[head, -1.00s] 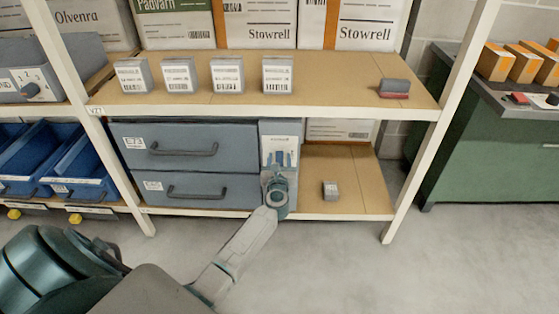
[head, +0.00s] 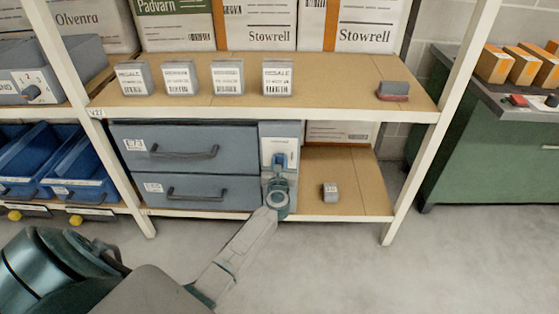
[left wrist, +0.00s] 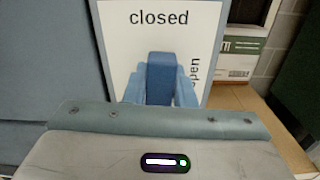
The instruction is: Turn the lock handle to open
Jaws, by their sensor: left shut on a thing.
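The lock handle (left wrist: 161,75) is a blue upright bar on a white plate (left wrist: 120,45) in the left wrist view. It points up at the word "closed"; the word "open" is printed sideways at the right. In the head view the plate (head: 281,146) is on the grey panel right of two drawers. My left gripper (head: 281,168) is in front of the plate. In the left wrist view its fingers (left wrist: 160,92) stand on both sides of the handle, shut on it. My right gripper is not in view.
Two grey drawers (head: 190,138) with dark pulls are left of the lock. A small grey block (head: 330,191) lies on the lower shelf at the right. The upper shelf (head: 335,92) above the lock holds several labelled boxes. The floor in front is clear.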

